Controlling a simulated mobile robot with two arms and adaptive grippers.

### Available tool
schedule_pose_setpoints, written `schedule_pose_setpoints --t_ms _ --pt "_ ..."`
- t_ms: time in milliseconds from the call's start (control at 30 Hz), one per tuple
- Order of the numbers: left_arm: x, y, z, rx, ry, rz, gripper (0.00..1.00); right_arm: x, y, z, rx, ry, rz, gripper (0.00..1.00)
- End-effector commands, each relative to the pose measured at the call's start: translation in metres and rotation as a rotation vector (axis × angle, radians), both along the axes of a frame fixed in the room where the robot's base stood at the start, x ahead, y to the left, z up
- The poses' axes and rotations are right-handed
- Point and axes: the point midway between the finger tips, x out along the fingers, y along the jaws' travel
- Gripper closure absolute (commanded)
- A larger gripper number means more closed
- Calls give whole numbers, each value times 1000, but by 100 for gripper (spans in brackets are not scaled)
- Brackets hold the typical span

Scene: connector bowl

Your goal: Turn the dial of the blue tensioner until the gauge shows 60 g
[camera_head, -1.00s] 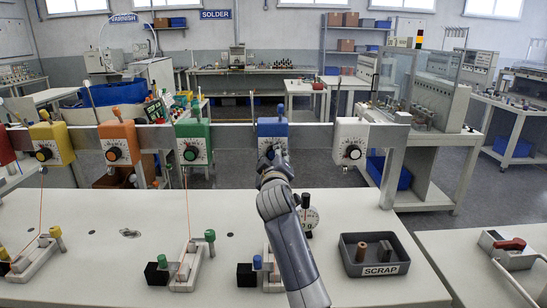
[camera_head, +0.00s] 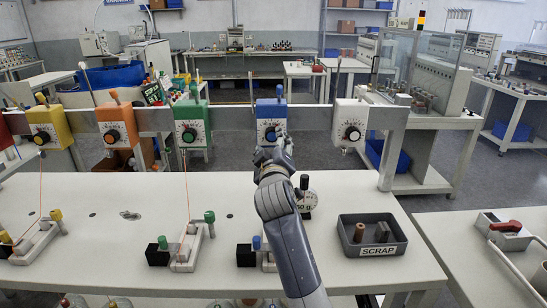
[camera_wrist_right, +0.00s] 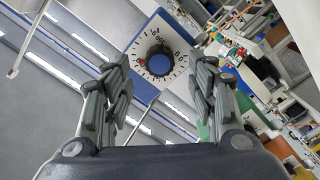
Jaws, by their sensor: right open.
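The blue tensioner (camera_head: 271,108) hangs on the metal rail, between the green and white ones. In the head view its dial is largely hidden by my right gripper (camera_head: 271,149), which is just in front of it. In the right wrist view the dial (camera_wrist_right: 160,62), dark with a blue centre and a scale around it, lies between the two open fingers of my right gripper (camera_wrist_right: 163,75). The fingers show gaps to the dial on both sides. My left gripper is not in view.
The green tensioner (camera_head: 191,116) and white tensioner (camera_head: 349,117) flank the blue one. A grey scrap tray (camera_head: 388,246) with two small spools stands on the bench at right. Small stands with coloured posts line the bench front.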

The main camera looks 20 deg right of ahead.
Motion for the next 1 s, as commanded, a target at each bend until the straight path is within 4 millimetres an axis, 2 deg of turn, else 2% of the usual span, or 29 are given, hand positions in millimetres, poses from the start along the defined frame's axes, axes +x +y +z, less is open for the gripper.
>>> schedule_pose_setpoints --t_ms 200,400,567,1000 --pt "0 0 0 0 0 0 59 -37 11 -1 2 1 1 47" --pt "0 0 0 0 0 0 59 -58 17 -1 1 0 1 47" --pt "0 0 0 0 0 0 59 -63 18 0 1 1 0 47" --pt "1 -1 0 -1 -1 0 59 -63 18 0 1 0 1 47"
